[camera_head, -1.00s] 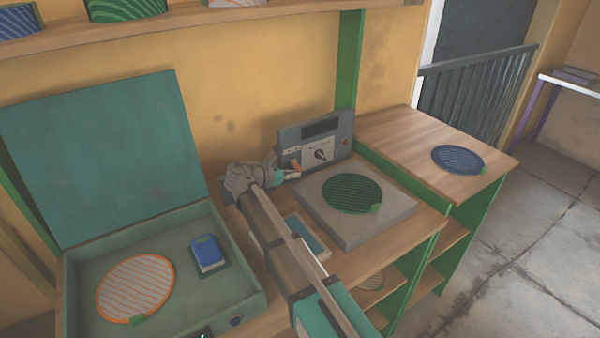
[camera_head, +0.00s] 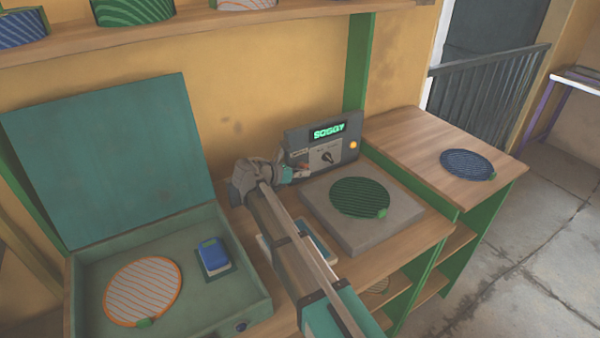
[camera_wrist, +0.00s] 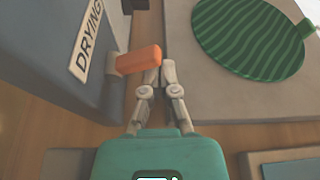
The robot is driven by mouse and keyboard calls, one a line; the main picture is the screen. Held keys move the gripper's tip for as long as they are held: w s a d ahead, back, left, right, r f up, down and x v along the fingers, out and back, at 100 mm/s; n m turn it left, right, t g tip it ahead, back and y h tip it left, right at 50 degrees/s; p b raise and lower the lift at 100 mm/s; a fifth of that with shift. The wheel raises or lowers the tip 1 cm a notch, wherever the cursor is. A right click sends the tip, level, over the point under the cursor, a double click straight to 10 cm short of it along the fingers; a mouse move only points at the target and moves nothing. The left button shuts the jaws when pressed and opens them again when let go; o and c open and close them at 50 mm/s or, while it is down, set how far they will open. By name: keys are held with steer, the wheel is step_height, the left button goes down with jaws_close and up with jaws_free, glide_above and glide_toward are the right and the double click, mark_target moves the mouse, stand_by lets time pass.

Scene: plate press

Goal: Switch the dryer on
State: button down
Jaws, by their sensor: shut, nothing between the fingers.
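The dryer's grey control box (camera_head: 322,150) stands at the back of the bench. Its display (camera_head: 328,131) is lit with green letters that seem to read "SOGGY", and an amber lamp (camera_head: 353,145) glows on its right. A dark knob (camera_head: 328,157) sits on a pale panel. In the wrist view an orange lever (camera_wrist: 139,59) sticks out of the box beside a label "DRYING" (camera_wrist: 90,45). My gripper (camera_wrist: 158,72) is shut and empty, its fingertips at the lever's outer end, seemingly touching it. A round green striped plate (camera_head: 360,197) lies on the grey slab (camera_head: 340,228).
An open teal case (camera_head: 165,275) at left holds an orange-striped disc (camera_head: 143,292) and a blue block (camera_head: 212,254). A blue disc (camera_head: 467,164) lies on the right wooden top (camera_head: 420,140). A shelf (camera_head: 200,30) runs above.

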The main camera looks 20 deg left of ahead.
steer(key=shift+w+r+p, duration=0.15)
steer(key=shift+r+p, duration=0.25)
steer(key=shift+r, duration=0.05)
